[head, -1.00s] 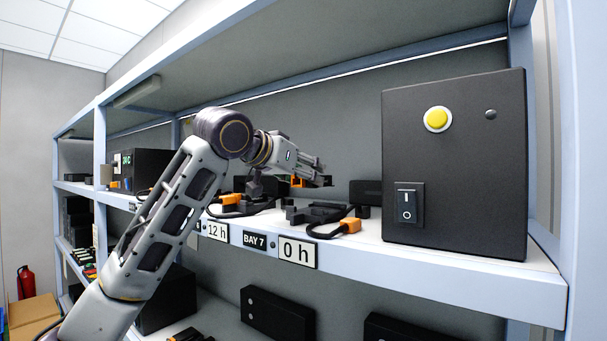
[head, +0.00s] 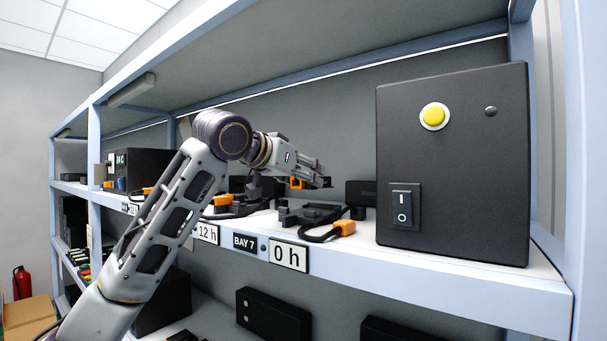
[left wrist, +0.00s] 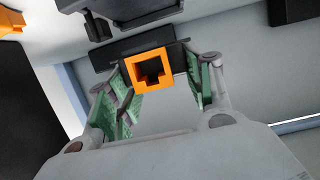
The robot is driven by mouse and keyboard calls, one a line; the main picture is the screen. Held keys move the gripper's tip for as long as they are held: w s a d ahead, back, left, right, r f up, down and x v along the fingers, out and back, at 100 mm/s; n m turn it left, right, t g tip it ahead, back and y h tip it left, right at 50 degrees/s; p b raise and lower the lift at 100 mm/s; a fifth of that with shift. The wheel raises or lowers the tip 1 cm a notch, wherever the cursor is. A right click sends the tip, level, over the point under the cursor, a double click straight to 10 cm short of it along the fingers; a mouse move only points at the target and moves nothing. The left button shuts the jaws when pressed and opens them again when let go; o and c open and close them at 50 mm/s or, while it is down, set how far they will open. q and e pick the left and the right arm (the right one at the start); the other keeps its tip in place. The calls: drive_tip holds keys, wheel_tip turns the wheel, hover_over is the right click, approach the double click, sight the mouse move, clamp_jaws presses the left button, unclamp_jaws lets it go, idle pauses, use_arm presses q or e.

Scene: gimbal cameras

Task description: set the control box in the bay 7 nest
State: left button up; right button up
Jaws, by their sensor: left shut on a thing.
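My left gripper (head: 312,178) is above the shelf near the bay 7 nest (head: 305,213), a black cradle behind the "BAY 7" label (head: 244,242). It is shut on the control box, whose orange socket (head: 297,183) shows beside the fingers. In the left wrist view the orange socket (left wrist: 153,72) sits between the green-padded fingers (left wrist: 160,88), with a dark part behind it. Much of the box is hidden by the gripper. A dark nest-like part (left wrist: 135,14) shows beyond it, apart from it. My right gripper is not in view.
An orange plug (head: 344,228) on a black cable lies at the shelf's front, right of the nest. A large black box (head: 455,165) with a yellow button and a rocker switch stands right. Another orange plug (head: 222,201) lies left. The upper shelf is overhead.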

use_arm(q)
drive_tip(key=shift+f, duration=2.15)
